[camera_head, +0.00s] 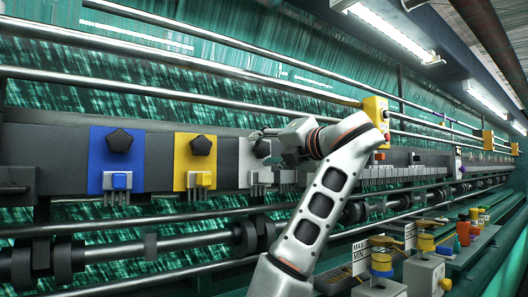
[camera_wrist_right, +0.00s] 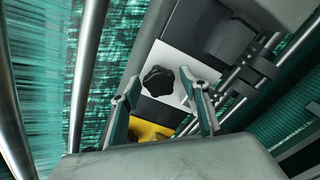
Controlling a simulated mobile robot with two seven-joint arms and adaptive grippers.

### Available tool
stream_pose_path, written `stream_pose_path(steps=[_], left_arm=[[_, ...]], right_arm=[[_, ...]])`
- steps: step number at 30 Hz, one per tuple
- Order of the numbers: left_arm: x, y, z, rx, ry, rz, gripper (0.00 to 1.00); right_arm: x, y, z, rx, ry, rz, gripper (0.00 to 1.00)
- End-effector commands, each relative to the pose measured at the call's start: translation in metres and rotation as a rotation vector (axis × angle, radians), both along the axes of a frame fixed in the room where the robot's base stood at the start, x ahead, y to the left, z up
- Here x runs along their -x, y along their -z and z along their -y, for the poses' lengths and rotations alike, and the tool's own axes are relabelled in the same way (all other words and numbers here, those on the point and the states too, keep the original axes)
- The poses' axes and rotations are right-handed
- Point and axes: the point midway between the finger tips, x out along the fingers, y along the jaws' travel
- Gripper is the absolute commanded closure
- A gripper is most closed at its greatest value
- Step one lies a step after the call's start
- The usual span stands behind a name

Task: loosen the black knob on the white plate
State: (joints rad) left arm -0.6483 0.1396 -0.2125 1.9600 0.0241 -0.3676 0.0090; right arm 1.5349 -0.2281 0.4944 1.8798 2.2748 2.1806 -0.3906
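The white plate (camera_head: 245,168) is on the grey rail, to the right of a yellow plate, partly hidden by my right gripper (camera_head: 270,138). Its black knob (camera_head: 262,148) is partly covered by the gripper. In the right wrist view, the white plate (camera_wrist_right: 176,57) carries the black lobed knob (camera_wrist_right: 157,80). My right gripper (camera_wrist_right: 160,95) is open there, with one finger to each side of the knob. I see no clear contact between the fingers and the knob. My left gripper is not in view.
A blue plate (camera_head: 104,149) and a yellow plate (camera_head: 186,163), each with a black knob, sit left on the same rail. Long metal bars (camera_head: 150,88) run above. A yellow box (camera_head: 376,109) stands beyond my right arm. Several coloured items sit at lower right.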

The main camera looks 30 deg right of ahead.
Motion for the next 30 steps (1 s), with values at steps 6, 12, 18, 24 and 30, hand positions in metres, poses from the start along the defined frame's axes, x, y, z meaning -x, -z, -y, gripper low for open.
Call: stream_pose_path(steps=[6, 12, 18, 24, 30], left_arm=[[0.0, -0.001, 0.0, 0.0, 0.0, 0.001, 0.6], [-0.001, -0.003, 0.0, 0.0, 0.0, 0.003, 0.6], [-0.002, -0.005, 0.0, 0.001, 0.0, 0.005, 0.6], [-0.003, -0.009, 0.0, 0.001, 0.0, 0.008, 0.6], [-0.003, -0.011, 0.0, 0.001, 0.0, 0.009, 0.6]], right_arm=[[0.0, 0.0, 0.0, -0.001, 0.0, 0.0, 0.55], [0.011, -0.001, 0.002, -0.001, 0.004, 0.0, 0.55], [0.025, -0.001, 0.002, -0.002, 0.002, 0.001, 0.55], [0.04, -0.001, 0.004, -0.001, 0.003, 0.001, 0.55], [0.049, 0.0, 0.004, -0.002, 0.002, -0.001, 0.55]])
